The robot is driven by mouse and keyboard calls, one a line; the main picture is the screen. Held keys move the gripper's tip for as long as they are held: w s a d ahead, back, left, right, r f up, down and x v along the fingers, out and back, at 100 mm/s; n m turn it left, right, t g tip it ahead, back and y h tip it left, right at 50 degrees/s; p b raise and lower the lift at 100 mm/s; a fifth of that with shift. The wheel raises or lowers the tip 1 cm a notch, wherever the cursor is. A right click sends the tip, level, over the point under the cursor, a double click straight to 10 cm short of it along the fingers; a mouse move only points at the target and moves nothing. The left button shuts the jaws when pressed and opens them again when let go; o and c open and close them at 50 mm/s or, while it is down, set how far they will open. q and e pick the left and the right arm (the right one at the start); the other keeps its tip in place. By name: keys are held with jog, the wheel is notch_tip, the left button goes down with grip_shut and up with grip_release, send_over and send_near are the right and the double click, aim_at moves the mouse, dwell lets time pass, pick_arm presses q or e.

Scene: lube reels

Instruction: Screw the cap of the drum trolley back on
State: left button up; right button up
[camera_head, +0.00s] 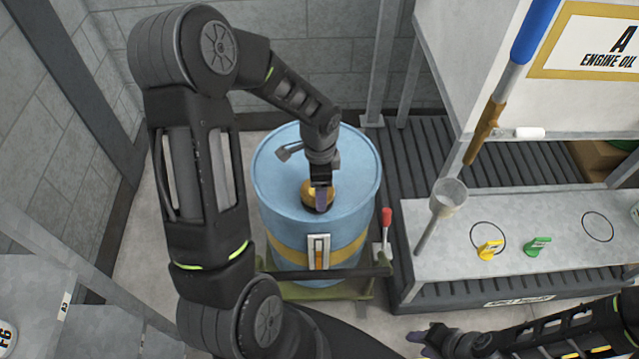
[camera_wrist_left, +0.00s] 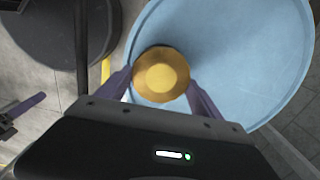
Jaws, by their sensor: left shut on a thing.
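A blue drum (camera_head: 283,190) with a yellow band stands on a green trolley (camera_head: 330,288) in the middle of the head view. A round brass-yellow cap (camera_head: 309,194) is at the drum's top, near its front edge. My left gripper (camera_head: 320,200) reaches down over the drum and is shut on the cap. In the left wrist view the cap (camera_wrist_left: 161,75) sits between the two purple fingertips, over the blue drum lid (camera_wrist_left: 235,50). Whether the cap is seated in the opening is hidden. My right gripper (camera_head: 428,336) is at the bottom, away from the drum; its jaw opening is unclear.
A red-tipped lever (camera_head: 386,218) rises at the trolley's right. A grey bench (camera_head: 450,265) at the right carries a funnel (camera_head: 448,195), a yellow tag (camera_head: 489,250) and a green tag (camera_head: 537,246). A blue-handled pole (camera_head: 515,75) leans above. Walls stand close behind the drum.

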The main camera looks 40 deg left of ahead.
pick_arm(q)
jog(key=o, duration=1.5)
jog(key=shift+r+p, duration=2.4)
jog(key=shift+r, duration=0.6)
